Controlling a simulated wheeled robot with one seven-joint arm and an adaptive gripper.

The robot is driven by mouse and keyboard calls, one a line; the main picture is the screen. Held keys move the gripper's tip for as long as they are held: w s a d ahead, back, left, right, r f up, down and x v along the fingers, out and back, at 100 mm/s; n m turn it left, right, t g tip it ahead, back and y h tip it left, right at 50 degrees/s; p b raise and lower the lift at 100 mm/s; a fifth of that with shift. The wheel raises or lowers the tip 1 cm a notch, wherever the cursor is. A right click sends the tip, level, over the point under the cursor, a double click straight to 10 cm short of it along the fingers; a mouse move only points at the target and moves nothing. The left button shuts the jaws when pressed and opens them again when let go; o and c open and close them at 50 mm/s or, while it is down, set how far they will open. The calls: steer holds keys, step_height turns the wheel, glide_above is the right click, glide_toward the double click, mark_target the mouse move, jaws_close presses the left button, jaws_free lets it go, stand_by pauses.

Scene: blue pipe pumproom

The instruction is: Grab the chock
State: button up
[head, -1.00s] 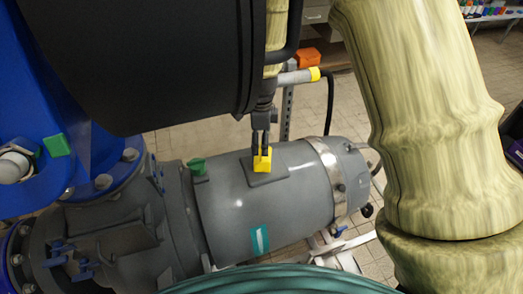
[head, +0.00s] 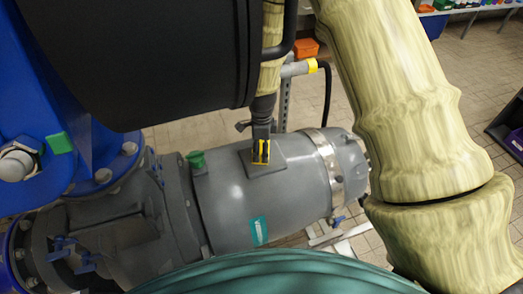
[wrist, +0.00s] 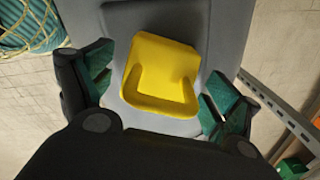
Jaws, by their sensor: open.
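The yellow chock (head: 256,158) sits on a flat grey pad on top of the grey motor housing. In the head view it is partly hidden behind my gripper (head: 262,148), which comes down over it from above. In the wrist view the yellow chock (wrist: 162,76) lies between the two green-padded fingers of my gripper (wrist: 160,92). The fingers are spread, with a gap on each side of the chock. I cannot tell how far the fingertips are above the pad.
The grey motor housing (head: 285,195) carries a green cap (head: 196,159) left of the pad. A blue pipe flange (head: 100,160) stands at the left. A coiled teal hose (wrist: 28,28) shows in the wrist view. A metal rail (wrist: 280,108) runs at the right.

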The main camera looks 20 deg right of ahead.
steer(key=shift+f, duration=1.05)
steer(key=c, duration=1.5)
steer(key=shift+r, duration=0.15)
